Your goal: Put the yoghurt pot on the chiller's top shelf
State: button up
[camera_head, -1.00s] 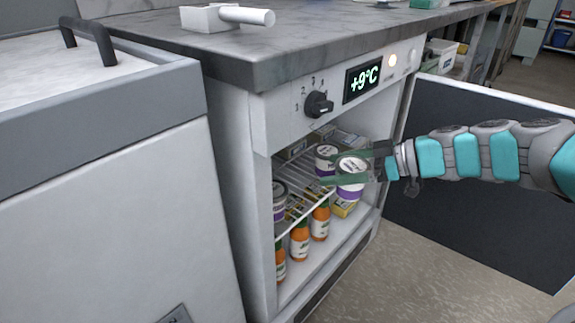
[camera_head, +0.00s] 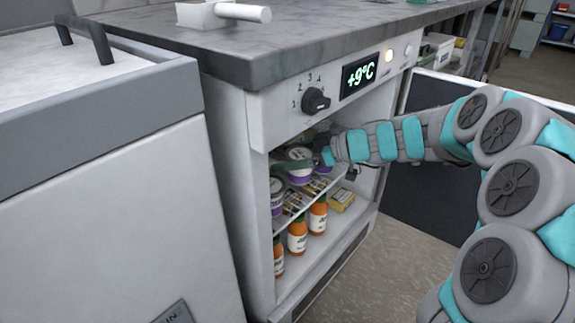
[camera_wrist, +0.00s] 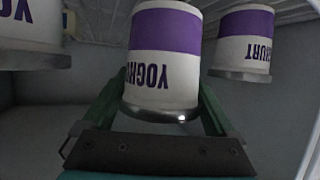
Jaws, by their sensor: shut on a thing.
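My gripper (camera_wrist: 158,110) is shut on a white and purple yoghurt pot (camera_wrist: 165,65), with a green finger on either side of it. In the head view the held pot (camera_head: 299,158) is inside the open chiller (camera_head: 262,127), at the level of the wire top shelf (camera_head: 318,188). I cannot tell whether it touches the shelf. My arm partly hides the gripper there. Another yoghurt pot (camera_head: 277,198) stands at the shelf's left front. In the wrist view, other pots flank the held one, at right (camera_wrist: 243,42) and left (camera_wrist: 32,35), both apart from it.
Orange bottles (camera_head: 297,236) and a yellow box (camera_head: 342,199) stand on the level below. The chiller door (camera_head: 428,215) is open to the right. The worktop (camera_head: 300,50) overhangs above, and a control knob (camera_head: 315,100) sticks out of the front panel.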

notch_tip(320, 180, down, 2)
jog(key=shift+f, duration=0.2)
jog(key=shift+w+a+f, duration=0.1)
jog(key=shift+a+f, duration=0.05)
jog(key=shift+f, duration=0.15)
jog(key=o, duration=1.2)
jog(key=shift+r, duration=0.3)
jog(key=v, duration=1.2)
jog(key=shift+f, duration=0.1)
